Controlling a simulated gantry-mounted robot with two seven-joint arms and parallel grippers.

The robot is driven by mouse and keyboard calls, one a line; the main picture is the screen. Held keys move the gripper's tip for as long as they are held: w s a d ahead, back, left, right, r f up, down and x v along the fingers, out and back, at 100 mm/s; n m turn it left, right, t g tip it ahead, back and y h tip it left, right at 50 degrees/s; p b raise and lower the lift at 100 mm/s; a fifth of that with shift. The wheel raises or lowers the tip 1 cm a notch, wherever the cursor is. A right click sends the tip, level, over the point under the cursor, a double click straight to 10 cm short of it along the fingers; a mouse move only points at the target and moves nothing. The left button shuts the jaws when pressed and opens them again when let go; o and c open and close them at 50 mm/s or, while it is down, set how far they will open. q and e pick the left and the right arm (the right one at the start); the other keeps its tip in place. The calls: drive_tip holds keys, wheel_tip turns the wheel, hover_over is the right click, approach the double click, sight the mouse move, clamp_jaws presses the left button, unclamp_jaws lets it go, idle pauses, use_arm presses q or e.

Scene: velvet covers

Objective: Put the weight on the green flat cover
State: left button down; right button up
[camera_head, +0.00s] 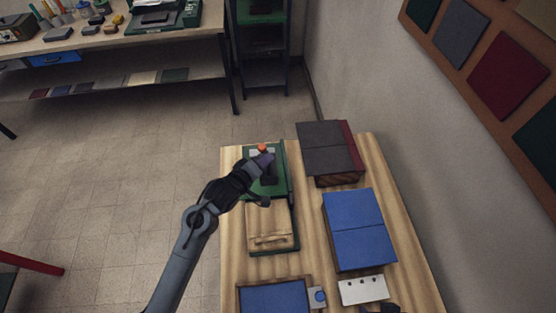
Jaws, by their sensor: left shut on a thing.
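My left gripper (265,167) reaches over the green flat cover (270,187) from the lower left. It is shut on the weight, a small grey piece with an orange top (262,148). The weight is at the far end of the green cover, partly hidden by the fingers. I cannot tell whether it touches the cover.
The wooden table (235,240) also holds a dark grey and red cover (328,150), a blue cover (358,228), another blue piece (273,297), and a white plate (363,290). A wall stands on the right. A workbench (100,40) is at the far left.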

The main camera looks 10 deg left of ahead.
use_arm(q)
drive_tip(key=shift+w+a+f, duration=0.1)
drive_tip(key=shift+a+f, duration=0.45)
drive_tip(key=shift+f, duration=0.35)
drive_tip(key=shift+w+a+f, duration=0.1)
drive_tip(key=shift+a+f, duration=0.45)
drive_tip(key=shift+f, duration=0.35)
drive_tip(key=shift+w+a+f, duration=0.1)
drive_tip(key=shift+a+f, duration=0.45)
drive_tip(key=shift+f, duration=0.35)
drive_tip(key=c, duration=1.4)
unclamp_jaws()
drive_tip(key=shift+s+f, duration=0.1)
drive_tip(key=shift+f, duration=0.2)
drive_tip(key=o, duration=0.3)
drive_tip(key=shift+o, duration=0.2)
